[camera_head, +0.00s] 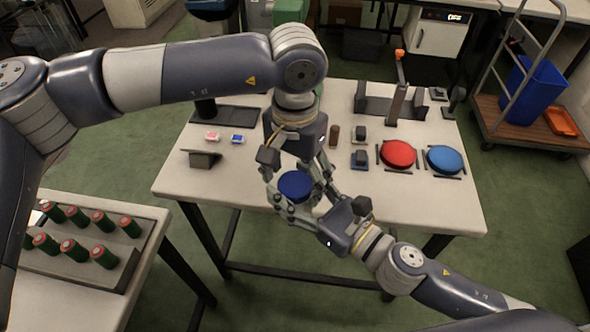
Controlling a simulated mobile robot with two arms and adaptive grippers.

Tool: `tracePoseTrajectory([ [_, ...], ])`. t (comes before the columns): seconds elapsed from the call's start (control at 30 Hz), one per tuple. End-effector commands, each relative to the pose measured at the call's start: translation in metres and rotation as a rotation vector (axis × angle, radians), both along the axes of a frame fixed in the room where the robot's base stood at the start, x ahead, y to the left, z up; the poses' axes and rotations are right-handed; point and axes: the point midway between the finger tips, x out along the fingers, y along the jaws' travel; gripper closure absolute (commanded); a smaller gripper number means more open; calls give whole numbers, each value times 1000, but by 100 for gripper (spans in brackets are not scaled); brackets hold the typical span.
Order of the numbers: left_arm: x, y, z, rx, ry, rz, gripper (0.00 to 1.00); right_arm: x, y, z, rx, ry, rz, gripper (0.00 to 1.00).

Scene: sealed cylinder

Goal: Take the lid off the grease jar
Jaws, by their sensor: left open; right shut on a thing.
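The grease jar (295,189) shows as a round dark blue top held near the table's front edge. I see it from above, and the grippers hide most of its side. I cannot tell the lid apart from the body. My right gripper (300,199) comes in from the lower right and is shut around the jar. My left gripper (298,174) points down from above, with its fingers spread open over and beside the blue top. I cannot tell whether its fingers touch it.
The white table (215,180) carries a red disc (398,154) and a blue disc (444,160) at right, a small brown cylinder (334,134), and a dark upright stand (396,104). A side table at lower left bears a rack (120,270) of several green cylinders. The table's front right is clear.

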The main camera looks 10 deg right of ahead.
Motion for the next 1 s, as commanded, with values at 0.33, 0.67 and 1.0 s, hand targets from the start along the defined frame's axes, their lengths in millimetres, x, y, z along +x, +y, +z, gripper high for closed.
tracePoseTrajectory([
  [0.33, 0, 0, 0, 1, 1, 0, 74, 0, 0, 1, 0, -2, 1, 100],
  [0.67, 0, 0, 0, 1, 1, 0, 26, 0, 0, 1, 1, -3, 1, 100],
  [1.0, 0, 0, 6, 0, 0, 0, 26, 0, 0, 1, 0, -2, 1, 100],
])
